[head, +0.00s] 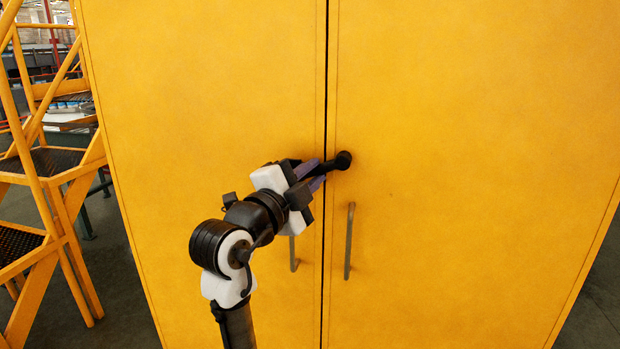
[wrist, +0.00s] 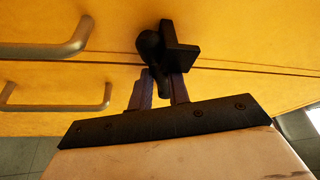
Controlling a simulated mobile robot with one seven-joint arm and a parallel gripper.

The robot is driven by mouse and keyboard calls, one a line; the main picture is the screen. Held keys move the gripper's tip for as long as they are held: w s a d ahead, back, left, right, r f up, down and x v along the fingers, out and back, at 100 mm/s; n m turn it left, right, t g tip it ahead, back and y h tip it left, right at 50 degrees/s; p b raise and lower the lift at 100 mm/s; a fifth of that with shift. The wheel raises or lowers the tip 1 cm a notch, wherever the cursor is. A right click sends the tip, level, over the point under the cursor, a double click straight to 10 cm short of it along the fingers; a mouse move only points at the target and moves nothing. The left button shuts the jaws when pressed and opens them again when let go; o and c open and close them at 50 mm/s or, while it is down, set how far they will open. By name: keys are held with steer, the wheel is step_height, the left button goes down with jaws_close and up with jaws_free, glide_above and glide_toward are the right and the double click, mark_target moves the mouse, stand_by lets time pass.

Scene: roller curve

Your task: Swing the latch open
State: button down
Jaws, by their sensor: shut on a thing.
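The black latch (head: 343,160) is mounted on the right door of the yellow cabinet, close to the seam. Its round pivot shows, and its bar reaches left and slightly down across the seam. My gripper (head: 317,173) comes from the lower left with its purple fingers at the bar. In the wrist view, the latch (wrist: 181,40) stands out from the door, and its dark end goes down between the fingers of my gripper (wrist: 161,88). The fingers are shut on the latch bar. The gripped part is partly hidden by the fingers.
Two grey door handles hang below the latch: the right one (head: 349,242) is clear, and the left one (head: 293,252) is partly behind my gripper. Both cabinet doors (head: 470,150) look closed. A yellow stair frame (head: 58,190) stands at the left.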

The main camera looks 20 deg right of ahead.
steer(key=c, duration=1.3)
jaws_free()
steer(key=b+v, duration=0.4)
steer(key=v, duration=1)
